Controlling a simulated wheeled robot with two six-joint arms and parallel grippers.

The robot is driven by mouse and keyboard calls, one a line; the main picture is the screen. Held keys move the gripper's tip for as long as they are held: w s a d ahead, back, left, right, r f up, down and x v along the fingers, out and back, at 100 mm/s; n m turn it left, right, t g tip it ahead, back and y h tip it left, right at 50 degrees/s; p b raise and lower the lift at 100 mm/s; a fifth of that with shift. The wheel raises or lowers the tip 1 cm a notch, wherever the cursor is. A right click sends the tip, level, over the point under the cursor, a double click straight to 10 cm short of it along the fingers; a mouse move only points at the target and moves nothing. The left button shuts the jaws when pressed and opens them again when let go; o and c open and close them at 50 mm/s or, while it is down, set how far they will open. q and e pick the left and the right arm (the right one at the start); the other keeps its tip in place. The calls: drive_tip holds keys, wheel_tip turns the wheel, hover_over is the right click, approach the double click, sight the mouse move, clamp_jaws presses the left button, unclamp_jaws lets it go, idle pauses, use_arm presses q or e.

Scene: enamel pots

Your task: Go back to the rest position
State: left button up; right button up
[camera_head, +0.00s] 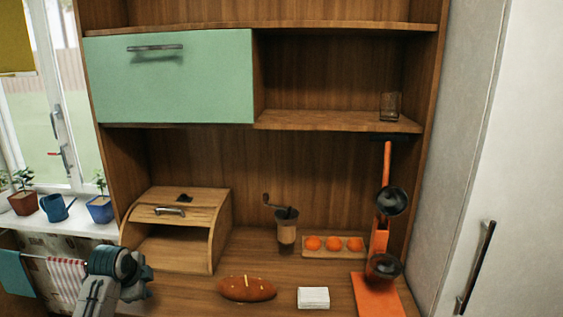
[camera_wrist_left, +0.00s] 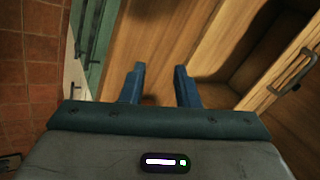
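My left gripper (camera_head: 142,276) is at the lower left in the camera_head view, in front of the wooden bread box (camera_head: 205,228). In the left wrist view its two blue fingers (camera_wrist_left: 158,82) stand apart with nothing between them, so it is open and empty. The wooden counter and the opening of the bread box show beyond the fingers. My right arm and gripper are not in view.
A bread loaf (camera_head: 247,289) and a white napkin stack (camera_head: 313,298) lie on the counter. The green cabinet door (camera_head: 170,80) is shut.

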use_arm(q)
drive_tip(key=s+d+f+n+g, duration=0.1)
drive_tip(key=s+d+f+n, duration=0.2)
drive_tip(key=s+f, duration=0.5)
drive_tip(key=s+d+f+n, duration=0.3)
drive_tip(key=s+f, duration=0.2)
drive_tip(key=s, duration=0.7)
drive_tip(key=s+d+n+g, duration=0.25)
drive_tip(key=s+n, duration=0.55)
drive_tip(key=s, duration=1.4)
wheel_tip(320, 180, down, 29)
drive_tip(key=a+y, duration=0.1)
drive_tip(key=a, duration=0.1)
drive_tip(key=s+a+f+g, duration=0.1)
drive_tip(key=s+f, duration=1.7)
drive_tip(key=f, duration=0.3)
drive_tip(key=shift+s+a+f+g+b, duration=0.15)
drive_tip(key=shift+s+f+g+b, duration=0.15)
drive_tip(key=shift+g+b, duration=0.1)
